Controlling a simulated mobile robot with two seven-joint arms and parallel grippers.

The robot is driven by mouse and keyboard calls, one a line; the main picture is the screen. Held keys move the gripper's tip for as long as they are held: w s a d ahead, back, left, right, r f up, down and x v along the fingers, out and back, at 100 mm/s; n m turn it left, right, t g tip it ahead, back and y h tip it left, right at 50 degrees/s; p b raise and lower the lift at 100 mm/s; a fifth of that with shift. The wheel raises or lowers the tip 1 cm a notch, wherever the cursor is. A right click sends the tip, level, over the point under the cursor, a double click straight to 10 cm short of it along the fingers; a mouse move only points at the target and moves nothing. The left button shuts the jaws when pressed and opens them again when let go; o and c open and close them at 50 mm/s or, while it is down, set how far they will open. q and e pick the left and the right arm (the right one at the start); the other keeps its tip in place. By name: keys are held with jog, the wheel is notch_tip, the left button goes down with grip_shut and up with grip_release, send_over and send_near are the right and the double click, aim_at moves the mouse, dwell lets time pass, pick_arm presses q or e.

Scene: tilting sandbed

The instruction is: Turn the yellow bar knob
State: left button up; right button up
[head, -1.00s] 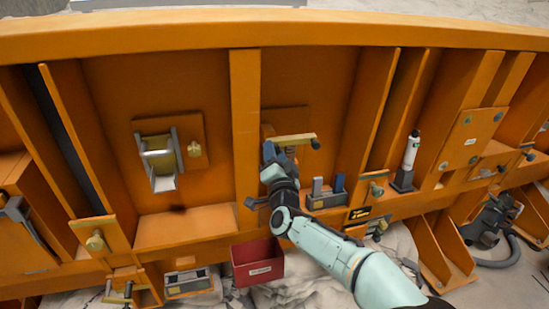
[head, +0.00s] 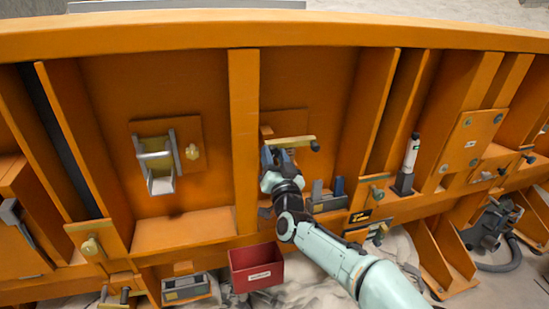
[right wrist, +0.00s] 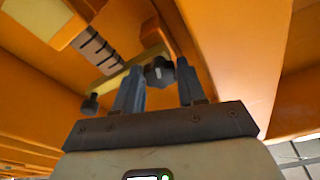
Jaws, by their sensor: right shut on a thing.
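The yellow bar knob (head: 290,141) is a pale yellow bar with a dark round end at its right in the head view. It sits on an orange plate on the panel's face. In the right wrist view the yellow bar (right wrist: 122,77) slants behind the fingers, with a dark round piece (right wrist: 158,72) between them. My right gripper (head: 279,155) reaches up from below to the bar's left part. Its two blue-grey fingers (right wrist: 158,88) are shut on the knob, with the contact partly hidden. My left gripper is not in view.
A silver-framed handle (head: 157,160) is on the panel to the left. A grey block with blue uprights (head: 325,197) and a white bottle (head: 410,155) stand on the ledge to the right. Orange ribs divide the panel.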

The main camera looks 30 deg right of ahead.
jog(key=o, duration=0.7)
jog(key=shift+s+a+f, duration=0.2)
jog(key=shift+s, duration=0.3)
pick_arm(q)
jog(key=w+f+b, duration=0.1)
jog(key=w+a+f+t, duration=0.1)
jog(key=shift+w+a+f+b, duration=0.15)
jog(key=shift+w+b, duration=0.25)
pick_arm(e)
jog(key=v, duration=1.2)
jog(key=shift+s+f, duration=0.1)
